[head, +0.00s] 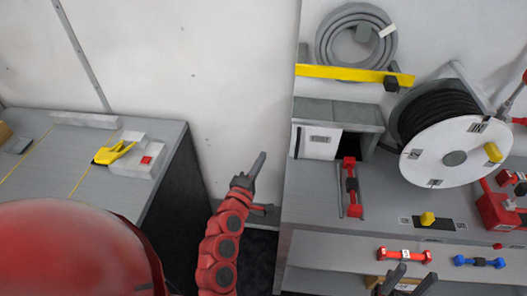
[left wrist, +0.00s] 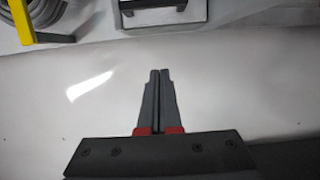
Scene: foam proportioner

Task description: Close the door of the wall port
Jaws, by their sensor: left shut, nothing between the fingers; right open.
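The wall port seems to be the grey box (head: 340,113) on the wall above the right counter. Its white labelled door panel (head: 318,142) covers the left part of the front, and a dark opening (head: 357,143) shows to its right. I cannot tell the door's exact angle. My left gripper (head: 260,158) is shut and empty, left of the box and apart from it. It also shows in the left wrist view (left wrist: 159,72), in front of bare white wall. My right gripper (head: 407,277) is open at the bottom edge, well below the box.
A red fitting with grey rods (head: 351,184) stands before the opening. A yellow bar (head: 355,74) and coiled grey hose (head: 355,35) are above the box. A large hose reel (head: 455,156) is right of it. The wall left of it is clear.

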